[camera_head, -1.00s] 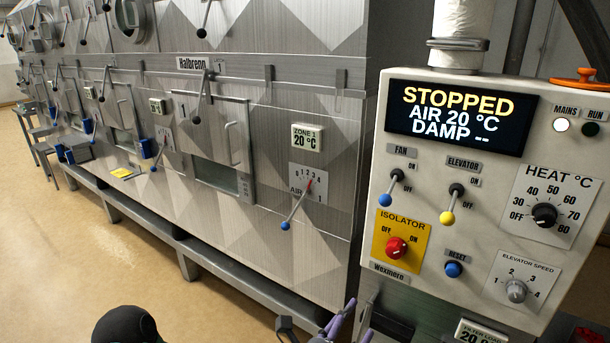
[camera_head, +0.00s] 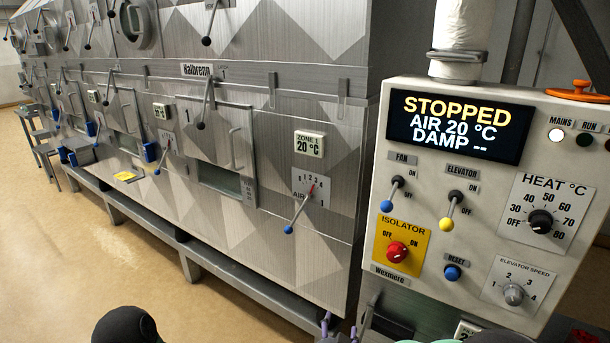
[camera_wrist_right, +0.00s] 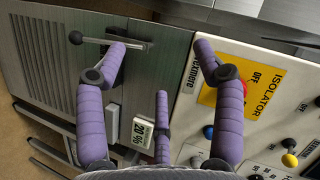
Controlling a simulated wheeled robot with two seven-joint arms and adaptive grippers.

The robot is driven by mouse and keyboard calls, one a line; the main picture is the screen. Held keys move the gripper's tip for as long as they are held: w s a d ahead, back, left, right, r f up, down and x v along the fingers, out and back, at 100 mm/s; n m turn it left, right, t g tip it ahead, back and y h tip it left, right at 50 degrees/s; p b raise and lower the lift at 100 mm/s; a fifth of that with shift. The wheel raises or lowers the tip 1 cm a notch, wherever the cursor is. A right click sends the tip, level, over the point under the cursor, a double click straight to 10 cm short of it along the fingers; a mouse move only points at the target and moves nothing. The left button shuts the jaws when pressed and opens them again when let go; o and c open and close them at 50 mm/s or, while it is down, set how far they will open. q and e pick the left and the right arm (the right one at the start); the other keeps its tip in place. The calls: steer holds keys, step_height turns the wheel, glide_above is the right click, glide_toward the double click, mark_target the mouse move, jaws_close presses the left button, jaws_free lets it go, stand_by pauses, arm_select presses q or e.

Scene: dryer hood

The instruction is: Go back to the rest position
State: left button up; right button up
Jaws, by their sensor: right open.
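My right gripper (camera_head: 339,335) shows only by its purple fingertips at the bottom edge of the head view, in front of the machine's lower right end. In the right wrist view my right gripper (camera_wrist_right: 160,65) has its purple fingers spread apart with nothing between them. Beyond the fingers are the control box (camera_wrist_right: 190,125) and a metal panel with a lever (camera_wrist_right: 105,40). I cannot tell whether a finger touches that lever. My left gripper is not in view.
The control box (camera_head: 395,265) stands close at the right; its display (camera_head: 457,127) reads STOPPED, AIR 20 °C. The grey dryer (camera_head: 255,235) with protruding levers runs along the left and centre. The tan floor (camera_head: 90,255) at lower left is clear.

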steer(key=s+d+f+n+g+y+p, duration=0.1)
steer(key=s+f+n+g+y, duration=0.15)
steer(key=f, duration=0.65)
steer(key=s+d+f+n+g+y+p, duration=0.1)
steer(key=s+f+n+g, duration=0.2)
steer(key=f, duration=0.5)
steer(key=s+f+n+g+y, duration=0.2)
steer(key=s+f+g, duration=0.2)
steer(key=s, duration=0.4)
steer(key=s+f+n+g+y+p, duration=0.1)
steer(key=s+f+n+g+y, duration=0.1)
steer(key=s+f, duration=0.5)
steer(key=s+n+g, duration=0.1)
steer(key=s+g, duration=0.1)
steer(key=shift+s+f, duration=0.2)
steer(key=shift+s, duration=0.1)
